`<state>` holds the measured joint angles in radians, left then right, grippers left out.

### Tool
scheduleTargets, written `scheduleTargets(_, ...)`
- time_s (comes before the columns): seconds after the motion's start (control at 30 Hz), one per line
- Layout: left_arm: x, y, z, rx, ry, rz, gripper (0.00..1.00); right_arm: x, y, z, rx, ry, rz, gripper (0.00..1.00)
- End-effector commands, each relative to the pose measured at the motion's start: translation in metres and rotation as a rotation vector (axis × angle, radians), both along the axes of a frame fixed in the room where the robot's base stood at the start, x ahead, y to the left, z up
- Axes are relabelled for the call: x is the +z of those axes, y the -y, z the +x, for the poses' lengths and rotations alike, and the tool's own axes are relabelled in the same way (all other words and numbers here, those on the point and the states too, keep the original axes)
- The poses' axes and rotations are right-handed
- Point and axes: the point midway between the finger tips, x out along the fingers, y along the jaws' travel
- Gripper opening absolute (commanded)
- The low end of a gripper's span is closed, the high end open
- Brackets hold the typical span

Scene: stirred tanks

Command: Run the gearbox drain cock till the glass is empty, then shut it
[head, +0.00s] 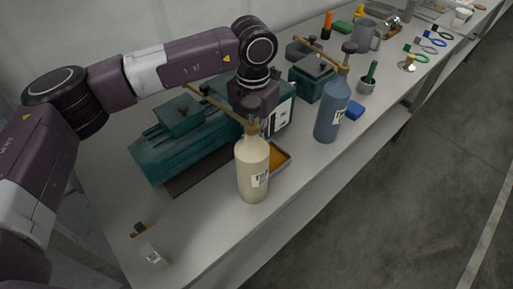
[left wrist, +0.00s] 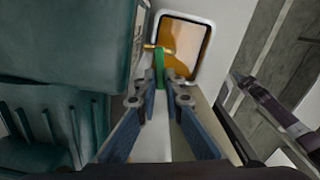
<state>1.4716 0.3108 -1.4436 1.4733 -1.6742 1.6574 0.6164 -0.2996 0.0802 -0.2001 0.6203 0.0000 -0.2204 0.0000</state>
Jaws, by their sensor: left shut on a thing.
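The teal gearbox and motor unit (head: 165,158) stands on the bench in the head view, and its finned side (left wrist: 50,120) fills the left of the left wrist view. My left gripper (left wrist: 161,82) is shut on the green handle (left wrist: 159,64) of the drain cock. A brass part of the cock (left wrist: 153,46) shows just beyond, over a tray (left wrist: 208,38) holding amber liquid. In the head view the tray (head: 288,162) is partly behind a cream bottle, which also hides my left fingertips. I cannot make out the level glass or any oil stream. My right gripper is not in view.
The cream pump bottle (head: 252,172) stands in front of the gearbox, close to the tray. A blue pump bottle (head: 331,110) stands to the right. A smaller teal unit (head: 310,83) and several tools lie farther along the bench. The bench front edge drops to the floor.

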Motion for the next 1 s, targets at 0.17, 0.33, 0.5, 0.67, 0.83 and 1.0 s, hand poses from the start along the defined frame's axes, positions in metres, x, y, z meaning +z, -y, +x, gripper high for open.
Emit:
scheduleTargets(0.17, -0.001, -0.002, 0.002, -0.079, 0.003, -0.001, 0.0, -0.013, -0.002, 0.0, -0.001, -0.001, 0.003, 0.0)
scheduleTargets(0.33, 0.0, -0.004, 0.003, -0.121, 0.001, 0.0, 0.0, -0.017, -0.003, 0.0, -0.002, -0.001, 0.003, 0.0)
scheduleTargets(0.5, 0.001, -0.004, 0.003, -0.137, 0.001, 0.0, 0.0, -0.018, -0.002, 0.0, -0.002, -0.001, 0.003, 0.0)
scheduleTargets(0.67, 0.001, -0.004, 0.003, -0.139, 0.001, 0.0, 0.0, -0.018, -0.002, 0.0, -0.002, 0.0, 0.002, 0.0)
scheduleTargets(0.83, 0.001, -0.004, 0.003, -0.138, 0.001, 0.0, 0.0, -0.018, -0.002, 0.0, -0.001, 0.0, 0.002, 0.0)
scheduleTargets(1.0, 0.001, -0.004, 0.003, -0.137, 0.001, 0.0, 0.26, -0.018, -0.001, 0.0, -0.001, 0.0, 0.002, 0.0)
